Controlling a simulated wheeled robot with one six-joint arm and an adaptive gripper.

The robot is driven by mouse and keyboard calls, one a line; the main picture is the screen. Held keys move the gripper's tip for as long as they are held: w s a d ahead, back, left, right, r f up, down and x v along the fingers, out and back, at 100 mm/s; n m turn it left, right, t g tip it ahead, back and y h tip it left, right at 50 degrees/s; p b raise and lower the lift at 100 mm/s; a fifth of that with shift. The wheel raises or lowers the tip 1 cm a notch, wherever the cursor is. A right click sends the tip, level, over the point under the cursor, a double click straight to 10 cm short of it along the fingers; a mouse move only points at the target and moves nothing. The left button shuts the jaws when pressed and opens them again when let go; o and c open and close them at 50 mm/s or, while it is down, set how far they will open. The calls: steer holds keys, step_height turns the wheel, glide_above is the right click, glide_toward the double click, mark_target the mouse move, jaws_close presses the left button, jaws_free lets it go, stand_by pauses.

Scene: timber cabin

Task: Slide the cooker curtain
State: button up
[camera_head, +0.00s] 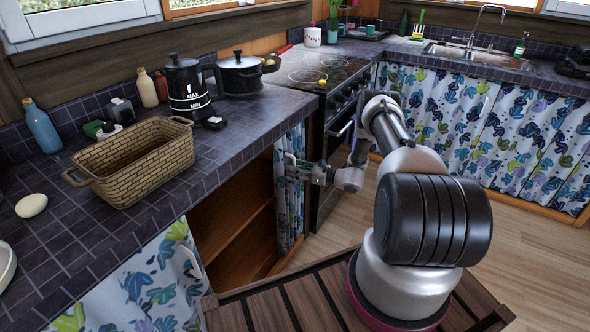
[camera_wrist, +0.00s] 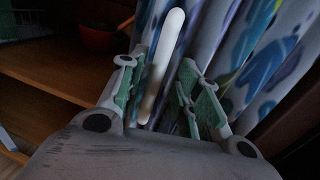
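The cooker curtain (camera_head: 290,200), white with blue and green leaf print, hangs bunched beside the cooker, at the right end of an open cabinet bay. It fills the upper right of the wrist view (camera_wrist: 235,70). A white bar handle (camera_wrist: 163,60) stands in front of its folds. My gripper (camera_head: 296,166) is at the upper part of this curtain. In the wrist view its green-padded fingers (camera_wrist: 160,95) are spread, with the handle showing between them and gaps on both sides. Whether either pad touches the handle or cloth I cannot tell.
The cooker (camera_head: 335,120) stands just right of the curtain. The open cabinet bay (camera_head: 232,225) shows wooden shelves, with a dark red pot (camera_wrist: 98,38) inside. Another curtain (camera_head: 150,285) hangs at the left. The tiled counter (camera_head: 240,135) above carries a basket (camera_head: 140,160) and kettle.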

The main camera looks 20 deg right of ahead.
steer(key=v, duration=1.2)
steer(key=s+a+f+n+g, duration=0.3)
steer(key=s+a+f+g, duration=0.15)
steer(key=s, duration=0.35)
steer(key=s+r+n+g, duration=0.3)
steer(key=s+g, duration=0.1)
steer(key=s, duration=0.2)
steer(key=s+a+r+n+h, duration=0.1)
steer(key=s+r+n+h, duration=0.3)
steer(key=r, duration=1.2)
steer(key=s+a+r+n+h, duration=0.2)
steer(key=s+r+n+h, duration=0.2)
steer(key=s+r+n, duration=0.5)
steer(key=s+a+r+n+h, duration=0.2)
steer(key=s+r+n+h, duration=0.3)
steer(key=r, duration=1.7)
steer(key=s+n, duration=0.2)
steer(key=s, duration=0.3)
steer(key=shift+r+n+t, duration=0.3)
steer(key=shift+r+t, duration=0.05)
